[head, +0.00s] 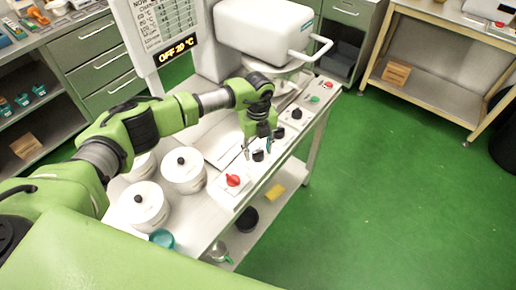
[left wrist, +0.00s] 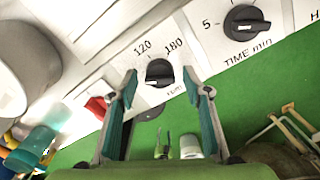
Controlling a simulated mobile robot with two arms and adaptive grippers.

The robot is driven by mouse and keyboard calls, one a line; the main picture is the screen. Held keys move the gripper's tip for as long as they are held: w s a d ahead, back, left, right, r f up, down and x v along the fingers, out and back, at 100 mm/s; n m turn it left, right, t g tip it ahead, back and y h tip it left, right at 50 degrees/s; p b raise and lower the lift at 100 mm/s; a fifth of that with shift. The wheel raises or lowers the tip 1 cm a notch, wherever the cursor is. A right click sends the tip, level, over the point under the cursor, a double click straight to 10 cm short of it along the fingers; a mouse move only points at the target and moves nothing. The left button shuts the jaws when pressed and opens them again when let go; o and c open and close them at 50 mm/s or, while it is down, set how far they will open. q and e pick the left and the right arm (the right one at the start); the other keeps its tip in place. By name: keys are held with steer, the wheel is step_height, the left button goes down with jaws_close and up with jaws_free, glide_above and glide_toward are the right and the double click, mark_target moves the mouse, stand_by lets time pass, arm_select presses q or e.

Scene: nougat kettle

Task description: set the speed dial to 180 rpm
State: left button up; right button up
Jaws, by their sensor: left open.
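The speed dial (left wrist: 158,72) is a black knob on a white panel in the left wrist view, with 120 printed at its upper left and 180 at its upper right. A white mark shows at the knob's lower left; I cannot tell the exact setting. My left gripper (left wrist: 159,78) is open, one finger on each side of this knob, with no clear contact visible. In the head view my left gripper (head: 251,150) hangs over the panel by a small black knob (head: 258,155). My right gripper is not in view.
The TIME min dial (left wrist: 246,22) sits to the right. A red knob (head: 232,180) lies nearer on the panel. White lidded pots (head: 184,170) stand left of it. A display (head: 175,50) reads OFF 20 °C. The green floor at right is open.

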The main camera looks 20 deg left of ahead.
arm_select(q)
steer(key=c, duration=1.1)
